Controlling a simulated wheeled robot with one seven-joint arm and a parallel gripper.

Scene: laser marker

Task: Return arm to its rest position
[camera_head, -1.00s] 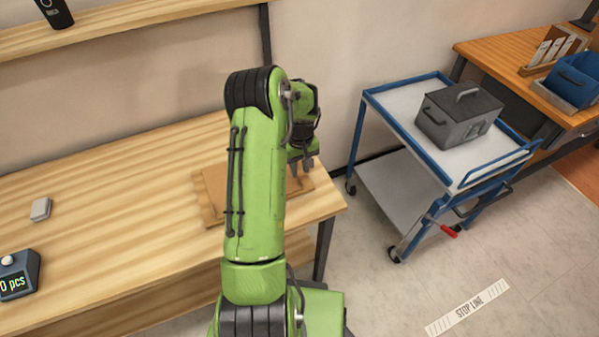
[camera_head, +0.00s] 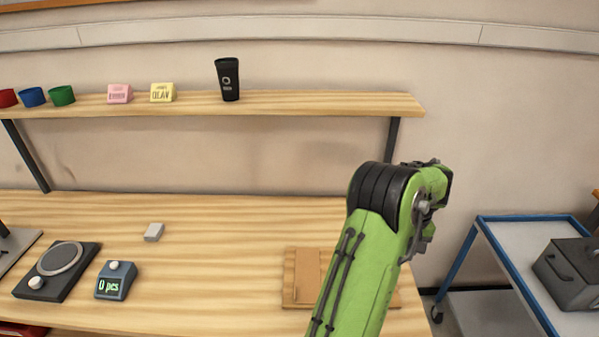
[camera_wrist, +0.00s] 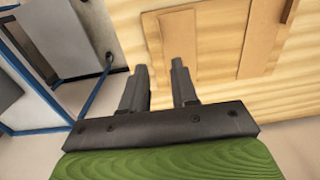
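My green arm rises from the bottom of the head view and bends at a black joint near the right end of the workbench (camera_head: 210,285). My gripper (camera_wrist: 160,78) shows in the wrist view with its two dark fingers apart and nothing between them. It points toward the bench edge and the brown board (camera_wrist: 205,40) lying there. In the head view the fingers are hidden behind the arm. The brown board (camera_head: 302,280) is partly covered by my forearm in that view.
A blue-framed cart (camera_head: 500,262) with a grey metal box (camera_head: 570,275) stands to the right. A shelf (camera_head: 300,104) holds a black tumbler (camera_head: 228,80), two small blocks and coloured cups. A scale (camera_head: 55,270), a counter display (camera_head: 115,281) and a small grey block (camera_head: 154,232) sit on the bench.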

